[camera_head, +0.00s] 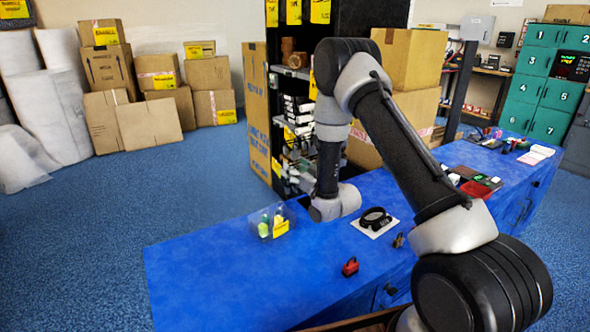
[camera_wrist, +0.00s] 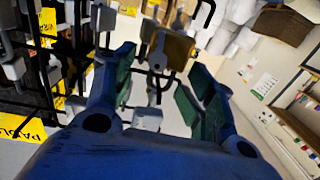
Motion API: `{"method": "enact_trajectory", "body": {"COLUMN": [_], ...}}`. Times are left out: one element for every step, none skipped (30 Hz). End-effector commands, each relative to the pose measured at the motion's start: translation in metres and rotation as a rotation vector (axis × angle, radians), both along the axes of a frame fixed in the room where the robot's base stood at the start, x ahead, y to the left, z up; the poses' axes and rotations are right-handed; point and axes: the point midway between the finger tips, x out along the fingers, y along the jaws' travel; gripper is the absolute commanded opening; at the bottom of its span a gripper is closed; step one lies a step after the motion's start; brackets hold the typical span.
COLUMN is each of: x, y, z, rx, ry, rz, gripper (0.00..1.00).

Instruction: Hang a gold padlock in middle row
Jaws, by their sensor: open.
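In the wrist view my gripper (camera_wrist: 158,82) is open, its two green-padded fingers spread apart. A gold-brown padlock (camera_wrist: 178,48) shows just beyond the fingertips, near dark rack hooks; whether it hangs on one is unclear. I see no padlock held between the pads. The rack (camera_wrist: 60,65) with dark rods, grey pieces and yellow labels fills the left of the wrist view. In the head view my gripper is hidden behind my wrist, beside the dark display rack (camera_head: 292,135). A small gold-brown padlock (camera_head: 398,240) and a red padlock (camera_head: 350,267) lie on the blue counter (camera_head: 215,270).
A clear box with bottles (camera_head: 272,222) stands on the counter left of my wrist. A black coiled item lies on a white pad (camera_head: 362,228). A large carton (camera_head: 408,60) sits behind my arm. The counter's left end is clear.

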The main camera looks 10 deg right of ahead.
Motion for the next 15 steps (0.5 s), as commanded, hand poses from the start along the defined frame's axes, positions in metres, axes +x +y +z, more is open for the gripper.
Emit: {"method": "enact_trajectory", "body": {"x": [-0.004, -0.007, -0.013, -0.017, -0.023, -0.031, -0.037, -0.044, -0.052, -0.059, -0.065, -0.073, -0.079, -0.084, -0.09], "y": [-0.003, -0.004, -0.006, -0.008, -0.011, -0.014, -0.017, -0.019, -0.022, -0.025, -0.028, -0.031, -0.033, -0.035, -0.037], "z": [-0.002, -0.002, -0.002, -0.002, -0.002, -0.002, -0.002, -0.002, -0.002, -0.002, -0.002, -0.002, -0.001, -0.001, -0.001], "rx": [-0.001, 0.0, -0.001, -0.002, -0.002, -0.001, -0.001, -0.001, 0.0, -0.001, -0.001, 0.0, 0.0, 0.0, -0.001], "ry": [0.007, 0.006, 0.007, 0.007, 0.007, 0.007, 0.007, 0.007, 0.006, 0.007, 0.006, 0.006, 0.005, 0.005, 0.005], "rz": [-0.002, -0.002, -0.003, -0.003, -0.003, -0.004, -0.004, -0.003, -0.002, -0.002, -0.003, -0.002, -0.002, -0.001, -0.002], "gripper": [0.56, 0.56, 0.56, 0.56, 0.56, 0.56, 0.56, 0.56, 0.56, 0.56, 0.56, 0.56, 0.56, 0.56, 0.56]}}
